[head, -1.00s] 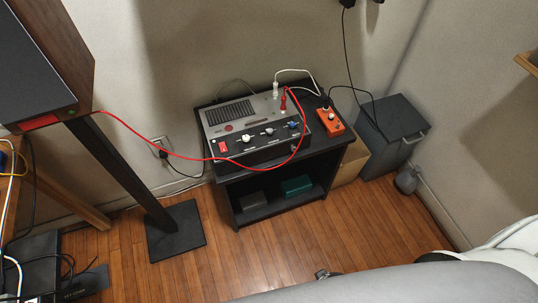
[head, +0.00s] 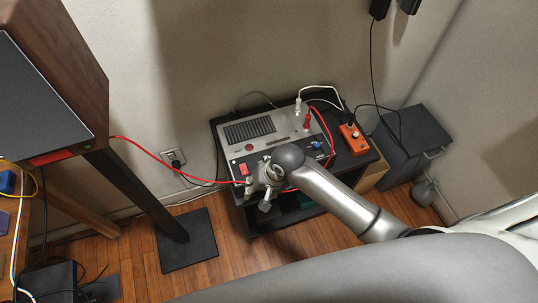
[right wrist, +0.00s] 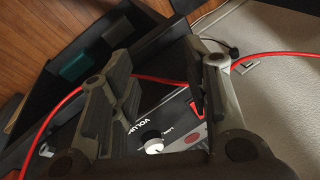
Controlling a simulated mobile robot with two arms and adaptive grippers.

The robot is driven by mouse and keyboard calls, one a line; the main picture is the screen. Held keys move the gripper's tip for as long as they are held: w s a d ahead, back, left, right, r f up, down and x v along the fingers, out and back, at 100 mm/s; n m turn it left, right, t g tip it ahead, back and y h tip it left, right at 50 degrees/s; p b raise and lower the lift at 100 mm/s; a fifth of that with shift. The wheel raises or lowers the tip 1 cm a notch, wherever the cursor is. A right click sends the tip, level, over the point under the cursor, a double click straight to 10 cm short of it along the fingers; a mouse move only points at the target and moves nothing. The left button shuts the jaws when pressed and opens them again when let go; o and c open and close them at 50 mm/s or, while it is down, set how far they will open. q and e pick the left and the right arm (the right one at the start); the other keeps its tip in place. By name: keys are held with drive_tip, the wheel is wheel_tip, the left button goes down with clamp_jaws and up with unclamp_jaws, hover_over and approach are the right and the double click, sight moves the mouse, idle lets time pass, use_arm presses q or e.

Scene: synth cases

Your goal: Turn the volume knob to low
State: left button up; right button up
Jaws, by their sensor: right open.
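The volume knob (right wrist: 152,142), black with a pale cap, stands on the front panel of the grey device (head: 265,128). The word VOLUME and a partly hidden label show beside it in the right wrist view. My right gripper (head: 259,187) is open over the device's front left part and hides this knob in the head view. In the right wrist view the knob lies in the gap between the fingers of the right gripper (right wrist: 158,95); I see no finger closed on it. Its pointer direction is too small to tell. My left gripper is not in view.
A red cable (head: 150,155) runs across to the device and passes close to my right gripper. A red switch (head: 243,170) and a blue knob (head: 316,145) flank the gripper. An orange box (head: 354,139) sits right of the device on the dark stand.

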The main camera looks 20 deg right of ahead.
drive_tip(key=w+d+r+m+g+h, duration=0.25)
drive_tip(key=w+d+r+m, duration=0.35)
drive_tip(key=w+r+m, duration=0.4)
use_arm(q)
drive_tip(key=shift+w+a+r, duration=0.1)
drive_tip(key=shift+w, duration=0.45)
use_arm(e)
drive_tip(key=shift+n+t, duration=0.25)
drive_tip(key=shift+n, duration=0.25)
drive_tip(key=f, duration=0.6)
drive_tip(key=s+f, duration=0.1)
drive_tip(key=f, duration=0.2)
drive_tip(key=shift+c, duration=0.3)
clamp_jaws()
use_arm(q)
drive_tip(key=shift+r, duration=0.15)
use_arm(e)
drive_tip(key=shift+r, duration=0.1)
